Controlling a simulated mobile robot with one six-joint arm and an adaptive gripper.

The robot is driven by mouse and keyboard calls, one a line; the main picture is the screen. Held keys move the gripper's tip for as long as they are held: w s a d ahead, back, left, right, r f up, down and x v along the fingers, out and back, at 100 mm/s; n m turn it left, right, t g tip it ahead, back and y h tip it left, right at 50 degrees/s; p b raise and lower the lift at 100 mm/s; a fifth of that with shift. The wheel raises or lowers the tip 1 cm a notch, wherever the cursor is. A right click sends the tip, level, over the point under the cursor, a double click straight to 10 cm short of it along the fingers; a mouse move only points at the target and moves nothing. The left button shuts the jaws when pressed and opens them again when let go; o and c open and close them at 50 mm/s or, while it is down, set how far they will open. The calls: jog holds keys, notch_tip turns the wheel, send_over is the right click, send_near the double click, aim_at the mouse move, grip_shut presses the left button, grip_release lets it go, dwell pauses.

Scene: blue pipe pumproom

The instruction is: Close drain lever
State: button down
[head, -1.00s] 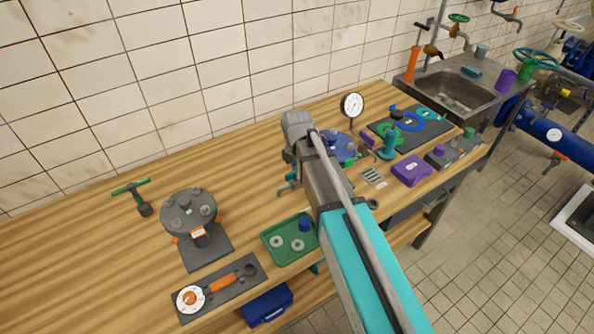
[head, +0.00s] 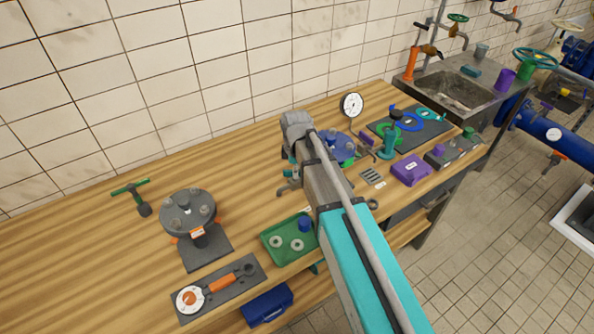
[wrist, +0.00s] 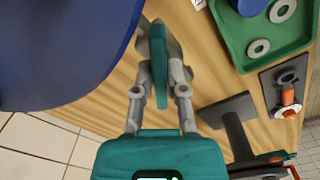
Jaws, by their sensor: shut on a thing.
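A teal lever (wrist: 159,62) stands between the two grey fingers of my gripper (wrist: 160,75) in the wrist view, and the gripper is shut on it. A large blue rounded body (wrist: 55,50) fills the left of that view, close beside the lever. In the head view my gripper (head: 287,188) is low over the wooden bench, left of the blue flanged piece (head: 339,148). There my arm hides part of that piece, and I cannot make out the lever.
A green tray (head: 268,249) with rings and a blue part lies near the bench's front edge. A grey flange on a stand (head: 188,212) is to its left. A pressure gauge (head: 352,105) and a purple box (head: 411,170) are to the right.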

jog(key=m, duration=0.5)
jog(key=shift+w+a+m, duration=0.1)
jog(key=shift+w+m, duration=0.1)
jog(key=shift+m, duration=0.1)
jog(key=m, duration=0.5)
jog(key=shift+m, duration=0.3)
jog(key=c, duration=0.7)
grip_release()
jog(key=shift+s, duration=0.1)
jog(key=shift+r, duration=0.1)
